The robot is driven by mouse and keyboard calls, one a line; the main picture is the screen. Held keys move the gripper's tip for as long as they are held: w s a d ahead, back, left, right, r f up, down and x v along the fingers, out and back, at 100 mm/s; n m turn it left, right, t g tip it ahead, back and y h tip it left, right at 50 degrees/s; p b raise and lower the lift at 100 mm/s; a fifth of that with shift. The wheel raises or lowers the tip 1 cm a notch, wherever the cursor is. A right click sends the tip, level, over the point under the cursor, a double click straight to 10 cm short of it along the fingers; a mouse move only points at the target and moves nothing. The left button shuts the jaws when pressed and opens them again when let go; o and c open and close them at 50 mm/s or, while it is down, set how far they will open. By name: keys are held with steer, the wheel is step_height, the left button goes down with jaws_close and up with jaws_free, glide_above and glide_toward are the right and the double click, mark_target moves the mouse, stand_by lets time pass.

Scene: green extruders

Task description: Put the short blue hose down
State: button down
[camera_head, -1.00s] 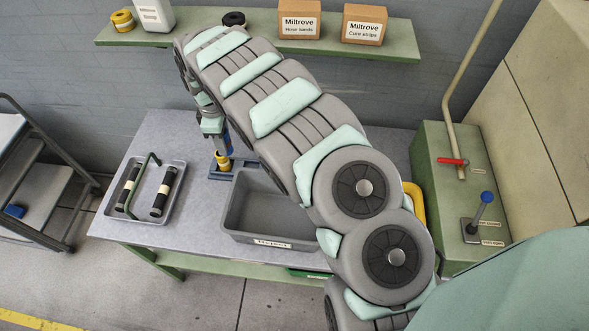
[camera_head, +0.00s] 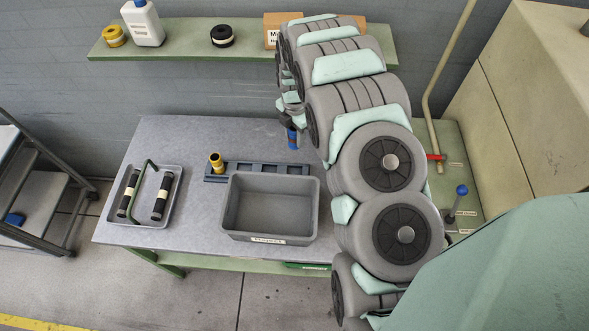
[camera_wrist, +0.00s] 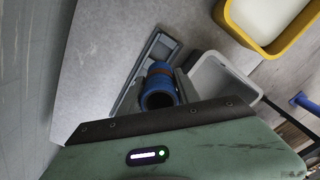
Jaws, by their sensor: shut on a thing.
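The short blue hose (camera_head: 292,139) hangs roughly upright from my gripper (camera_head: 291,124), near the right end of the blue-grey rack (camera_head: 250,169). In the wrist view the hose (camera_wrist: 160,88) shows its open end, with the rack (camera_wrist: 148,72) beyond it. My gripper is shut on the hose; its fingers are mostly hidden. I cannot tell whether the hose touches the rack. A short yellow hose (camera_head: 216,160) stands at the rack's left end.
A grey bin (camera_head: 269,239) labelled Reject stands in front of the rack. A grey tray (camera_head: 148,221) at left holds two black hoses and has a green handle. A yellow container (camera_wrist: 237,30) shows in the wrist view. Bare bench lies behind the rack.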

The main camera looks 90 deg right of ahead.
step_height(320, 180, down, 2)
steer(key=shift+w+b, duration=0.1)
steer(key=shift+b, duration=0.75)
steer(key=shift+f, duration=0.15)
step_height(320, 180, down, 13)
steer(key=b, duration=0.5)
steer(key=shift+a, duration=0.15)
steer(key=shift+f, duration=1.6)
